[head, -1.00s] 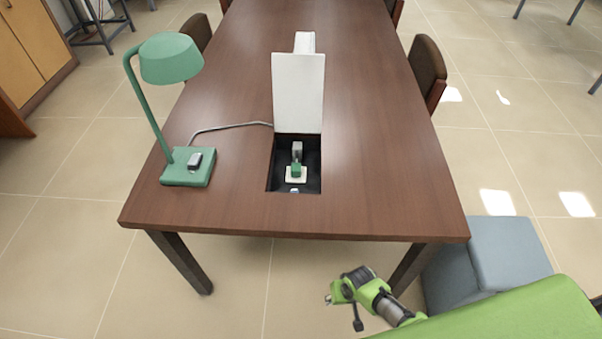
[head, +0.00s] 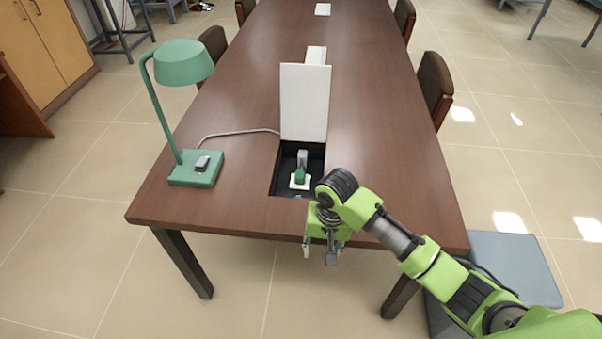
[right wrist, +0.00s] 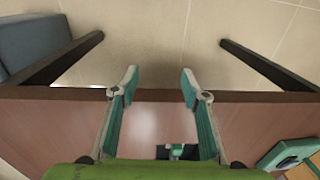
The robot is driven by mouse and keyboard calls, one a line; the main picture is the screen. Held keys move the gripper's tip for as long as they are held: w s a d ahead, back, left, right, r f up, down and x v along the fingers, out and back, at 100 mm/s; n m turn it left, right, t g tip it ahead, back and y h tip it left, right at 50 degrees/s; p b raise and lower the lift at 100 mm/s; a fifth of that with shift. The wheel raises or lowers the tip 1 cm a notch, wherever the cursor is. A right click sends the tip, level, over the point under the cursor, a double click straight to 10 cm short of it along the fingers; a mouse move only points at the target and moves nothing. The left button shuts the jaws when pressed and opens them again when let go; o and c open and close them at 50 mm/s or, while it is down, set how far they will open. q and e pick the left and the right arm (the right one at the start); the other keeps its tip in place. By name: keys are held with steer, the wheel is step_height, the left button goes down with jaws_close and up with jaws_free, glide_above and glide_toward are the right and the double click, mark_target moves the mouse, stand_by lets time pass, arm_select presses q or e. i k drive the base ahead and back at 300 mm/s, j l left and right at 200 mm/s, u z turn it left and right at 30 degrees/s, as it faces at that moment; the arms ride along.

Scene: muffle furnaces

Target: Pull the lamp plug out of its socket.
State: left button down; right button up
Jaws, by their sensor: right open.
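The lamp plug (head: 300,175), green with a grey upper part, stands in a white socket plate (head: 294,185) inside a dark recess in the table top. The plug partly shows between my fingers in the right wrist view (right wrist: 177,150). The green desk lamp (head: 195,172) stands left of the recess, and its grey cord runs to it. My right gripper (head: 320,252) hangs at the table's front edge, nearer to me than the recess and apart from the plug. It is open and empty; its spread fingers also show in the right wrist view (right wrist: 160,78). My left gripper is not in view.
A white flap (head: 304,102) stands raised at the far side of the recess. The brown table (head: 390,150) is otherwise mostly clear. Chairs (head: 435,88) line its sides. A blue-grey stool (head: 515,265) stands at the front right.

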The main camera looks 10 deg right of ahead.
mark_target(300, 179)
steer(key=i, duration=1.2)
